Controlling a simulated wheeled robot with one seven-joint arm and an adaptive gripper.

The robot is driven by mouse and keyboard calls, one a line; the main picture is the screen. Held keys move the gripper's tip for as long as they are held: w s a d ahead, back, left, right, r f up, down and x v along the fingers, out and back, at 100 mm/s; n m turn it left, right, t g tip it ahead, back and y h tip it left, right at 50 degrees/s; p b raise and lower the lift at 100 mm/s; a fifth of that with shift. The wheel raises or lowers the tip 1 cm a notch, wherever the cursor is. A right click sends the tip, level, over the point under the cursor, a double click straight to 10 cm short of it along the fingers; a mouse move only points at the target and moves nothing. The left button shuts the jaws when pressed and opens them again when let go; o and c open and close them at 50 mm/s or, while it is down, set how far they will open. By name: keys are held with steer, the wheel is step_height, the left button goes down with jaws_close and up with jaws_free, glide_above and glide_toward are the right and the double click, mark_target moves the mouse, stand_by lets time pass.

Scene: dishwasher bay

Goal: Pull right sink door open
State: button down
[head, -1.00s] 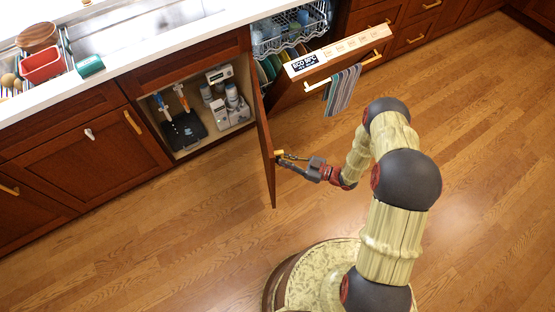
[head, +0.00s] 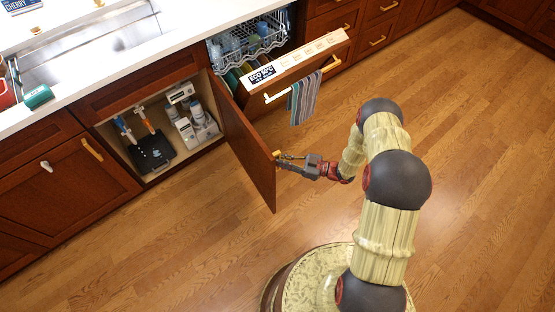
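The right sink door (head: 247,150) stands open, swung out from the right side of the sink cabinet (head: 170,150). Its inner face shows toward the left. Its gold handle (head: 277,154) is on the outer face near the free edge, mostly hidden by the door and the fingers. My gripper (head: 284,161) is at this handle, reaching in from the right. Its fingertips are close to or touching the handle. They are too small and partly hidden to tell if they are closed around it.
The dishwasher door (head: 300,62) is open to the right of the sink door, with a striped towel (head: 305,98) on its handle. Bottles and a black bin (head: 152,150) are inside the cabinet. The wood floor (head: 160,240) in front is clear.

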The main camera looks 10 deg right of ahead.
steer(key=c, duration=1.8)
jaws_free()
steer(key=shift+s, duration=0.1)
steer(key=shift+c, duration=0.2)
steer(key=shift+d, duration=0.1)
steer(key=v, duration=1.1)
steer(key=shift+s+d, duration=0.2)
steer(key=shift+d, duration=0.15)
